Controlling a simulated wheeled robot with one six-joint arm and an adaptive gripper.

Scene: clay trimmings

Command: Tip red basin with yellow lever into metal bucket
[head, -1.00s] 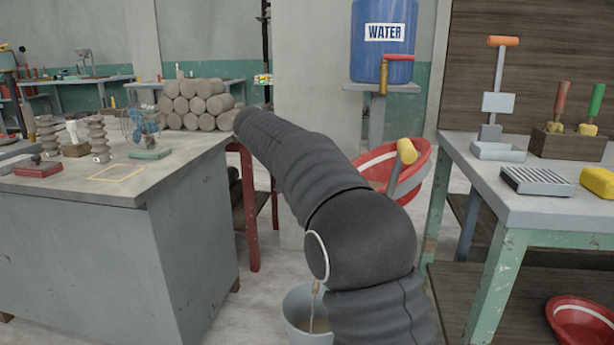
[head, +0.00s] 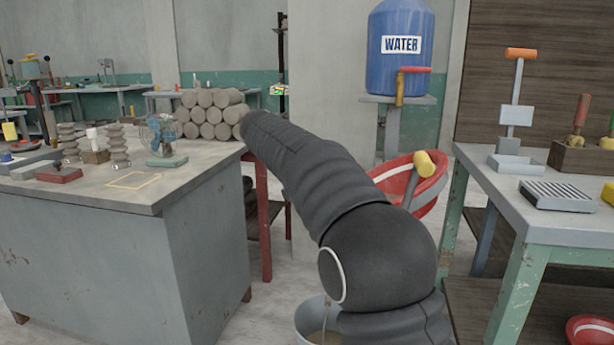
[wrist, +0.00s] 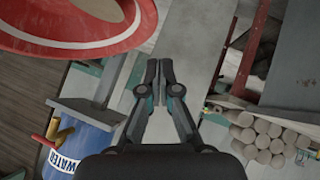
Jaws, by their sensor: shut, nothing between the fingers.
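The red basin (head: 431,182) with a white band stands tilted between the tables in the head view, partly hidden behind my arm. Its yellow lever (head: 424,163) sticks up on a grey bar at the basin's near side. The metal bucket (head: 305,318) is on the floor at the bottom middle, mostly hidden by my arm, with something brownish inside. In the wrist view my gripper (wrist: 159,66) is shut and empty, and the red basin (wrist: 70,47) fills the upper left, apart from the fingertips. The lever and bucket cannot be made out there. The head view does not show my gripper.
A grey workbench (head: 205,270) with clay pieces and a small fan is on the left. A green-legged table (head: 560,225) is on the right. A blue water tank (head: 401,70) stands on a shelf behind the basin. Some floor shows between them.

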